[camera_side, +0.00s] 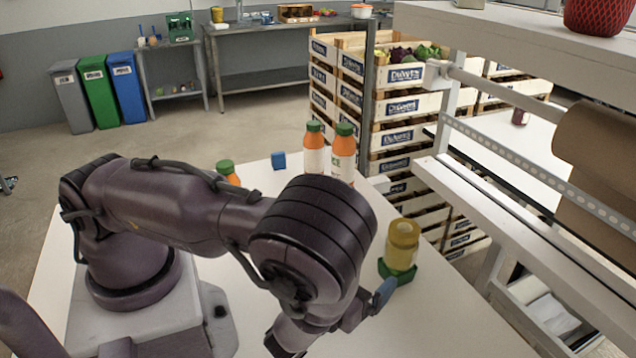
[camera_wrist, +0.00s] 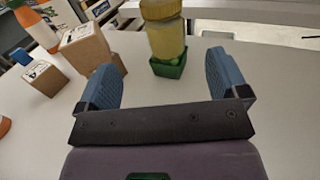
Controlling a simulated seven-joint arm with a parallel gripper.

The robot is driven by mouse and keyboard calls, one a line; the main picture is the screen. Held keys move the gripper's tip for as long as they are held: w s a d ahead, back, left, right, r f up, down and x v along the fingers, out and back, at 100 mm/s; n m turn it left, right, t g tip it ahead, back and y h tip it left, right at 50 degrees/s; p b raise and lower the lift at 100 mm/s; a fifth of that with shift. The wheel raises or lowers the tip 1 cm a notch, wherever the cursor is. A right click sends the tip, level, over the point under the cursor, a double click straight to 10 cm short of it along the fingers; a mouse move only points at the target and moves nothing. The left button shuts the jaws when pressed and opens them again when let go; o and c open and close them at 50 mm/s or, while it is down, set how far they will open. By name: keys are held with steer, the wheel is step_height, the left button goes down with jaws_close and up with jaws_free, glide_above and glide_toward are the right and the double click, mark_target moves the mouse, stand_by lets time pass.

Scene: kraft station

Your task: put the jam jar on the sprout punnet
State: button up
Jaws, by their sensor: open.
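The jam jar (camera_side: 402,244) is a yellow jar with a yellow-brown lid. It stands upright on the small green sprout punnet (camera_side: 396,271) on the white table. In the wrist view the jar (camera_wrist: 166,38) rests on top of the punnet (camera_wrist: 168,66), with green sprouts showing under it. My gripper (camera_wrist: 164,75) has its two blue fingers wide apart, with nothing between them. The jar and punnet are beyond the fingertips, apart from them. In the side view my gripper (camera_side: 382,295) is just below and left of the punnet, and partly hidden by my arm.
Orange bottles with green caps (camera_side: 329,150) stand behind my arm, with a small blue box (camera_side: 279,160) nearby. Cardboard boxes (camera_wrist: 86,48) are left of the punnet in the wrist view. A shelf frame (camera_side: 520,200) stands to the right. The table right of the punnet is clear.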

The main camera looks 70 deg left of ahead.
steer(key=s+a+r+n+g+y, duration=0.25)
steer(key=a+r+n+g, duration=0.25)
steer(key=r+n+g, duration=0.4)
steer(key=s+a+r+n+g+y, duration=0.2)
steer(key=s+a+r+n+g, duration=0.3)
steer(key=n, duration=0.6)
steer(key=s+d+r+n+t+h, duration=0.1)
steer(key=s+r+n+h, duration=0.2)
steer(key=r+n+h, duration=0.2)
steer(key=s+d+r+n+t+h, duration=0.2)
steer(key=s+r+n+h, duration=0.1)
steer(key=r+n+h, duration=0.3)
step_height(320, 180, up, 2)
steer(key=shift+d+r+h, duration=0.1)
steer(key=shift+d+h, duration=0.2)
steer(key=shift+h, duration=0.15)
